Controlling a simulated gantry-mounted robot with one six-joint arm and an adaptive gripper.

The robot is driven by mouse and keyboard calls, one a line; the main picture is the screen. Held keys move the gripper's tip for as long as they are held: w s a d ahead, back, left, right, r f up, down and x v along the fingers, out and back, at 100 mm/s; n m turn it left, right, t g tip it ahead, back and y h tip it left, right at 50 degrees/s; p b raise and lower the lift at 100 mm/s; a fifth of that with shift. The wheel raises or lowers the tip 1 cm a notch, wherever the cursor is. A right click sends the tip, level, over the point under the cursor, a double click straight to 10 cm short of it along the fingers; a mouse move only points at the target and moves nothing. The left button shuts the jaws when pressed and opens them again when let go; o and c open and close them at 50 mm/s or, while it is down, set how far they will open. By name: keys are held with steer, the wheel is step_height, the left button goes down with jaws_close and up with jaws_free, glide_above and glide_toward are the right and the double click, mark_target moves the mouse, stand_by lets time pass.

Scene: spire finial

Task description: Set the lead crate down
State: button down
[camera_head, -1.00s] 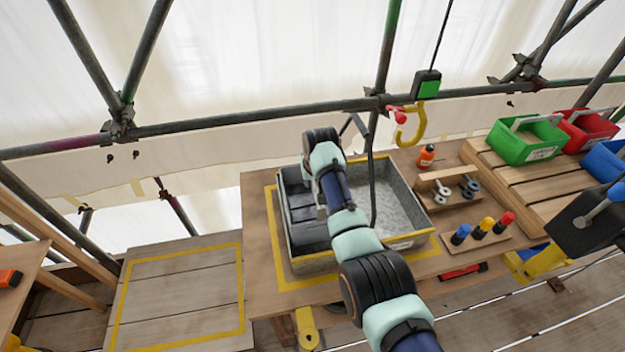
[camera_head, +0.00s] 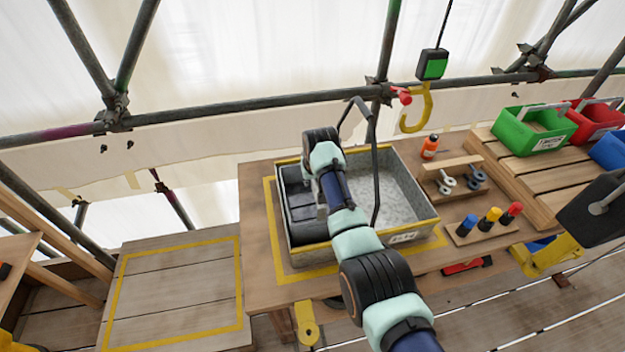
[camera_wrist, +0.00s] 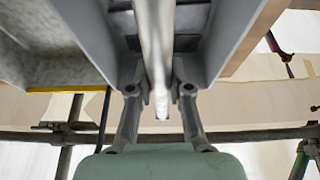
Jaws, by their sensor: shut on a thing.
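The lead crate (camera_head: 408,237) is a grey open box with a yellow-edged rim and a tall dark handle (camera_head: 376,165). It sits within the yellow-taped square on the wooden table (camera_head: 255,235); whether its base touches everywhere is hidden. Dark blocks (camera_head: 300,205) fill its left part; the right part shows a bare grey floor. My arm reaches over the crate, and my fingertips are hidden in the head view. In the wrist view my gripper (camera_wrist: 160,100) is shut on a pale bar (camera_wrist: 154,45) between grey walls. I cannot tell which part of the crate this bar is.
A yellow hook (camera_head: 417,108) with a green block hangs behind the crate. An orange bottle (camera_head: 430,147), a wooden holder (camera_head: 450,180) and a rack of capped pegs (camera_head: 483,226) stand at its right. Coloured bins (camera_head: 535,130) are farther right. A yellow-outlined platform (camera_head: 175,290) at left is clear.

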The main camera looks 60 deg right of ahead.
steer(key=shift+f, duration=0.55)
steer(key=c, duration=1)
jaws_free()
steer(key=shift+d, duration=0.1)
steer(key=shift+f, duration=0.2)
steer(key=v, duration=1.2)
steer(key=shift+r, duration=0.15)
